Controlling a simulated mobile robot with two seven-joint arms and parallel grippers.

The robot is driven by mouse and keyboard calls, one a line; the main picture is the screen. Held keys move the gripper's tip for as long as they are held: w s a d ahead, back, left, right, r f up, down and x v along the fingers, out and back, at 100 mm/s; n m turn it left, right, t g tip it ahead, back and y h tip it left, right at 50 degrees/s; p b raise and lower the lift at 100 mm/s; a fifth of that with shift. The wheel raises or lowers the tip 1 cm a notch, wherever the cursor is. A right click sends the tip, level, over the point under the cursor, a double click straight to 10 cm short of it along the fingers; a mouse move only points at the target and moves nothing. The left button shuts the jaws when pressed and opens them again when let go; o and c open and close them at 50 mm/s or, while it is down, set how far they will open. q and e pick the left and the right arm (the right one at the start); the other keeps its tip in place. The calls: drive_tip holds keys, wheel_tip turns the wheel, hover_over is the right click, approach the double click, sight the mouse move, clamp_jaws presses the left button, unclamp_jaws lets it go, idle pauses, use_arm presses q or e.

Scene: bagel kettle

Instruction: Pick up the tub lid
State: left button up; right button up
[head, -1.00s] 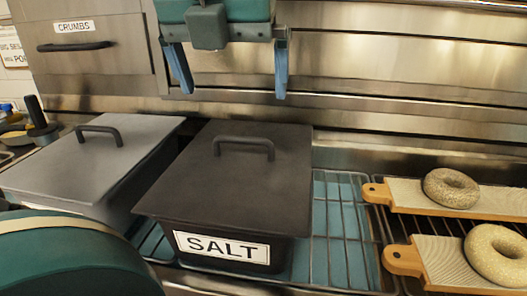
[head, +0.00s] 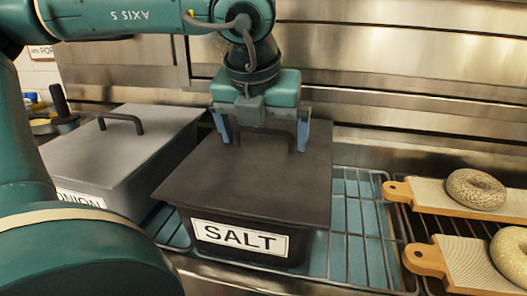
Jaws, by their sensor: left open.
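Two lidded tubs stand side by side in the head view. The dark tub labelled SALT (head: 240,238) is in the middle, with a black lid (head: 235,185) lying on it. The lid's bar handle (head: 291,140) is mostly hidden behind my gripper. The grey tub labelled ONION (head: 82,200) is to the left, with a grey lid (head: 125,150) and a dark handle (head: 120,119). My left gripper (head: 262,142) is open, pointing down over the rear of the SALT lid. Its blue fingers are spread around the handle area; I cannot tell whether they touch it. My right gripper is out of view.
A wire rack over a blue surface (head: 350,215) lies right of the SALT tub. Two wooden boards (head: 415,190) with seeded bagels (head: 476,189) lie farther right. A steel wall (head: 400,80) stands close behind.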

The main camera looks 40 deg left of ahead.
use_arm(q)
drive_tip(key=c, duration=0.8)
drive_tip(key=shift+o, duration=0.2)
drive_tip(key=shift+r, duration=0.1)
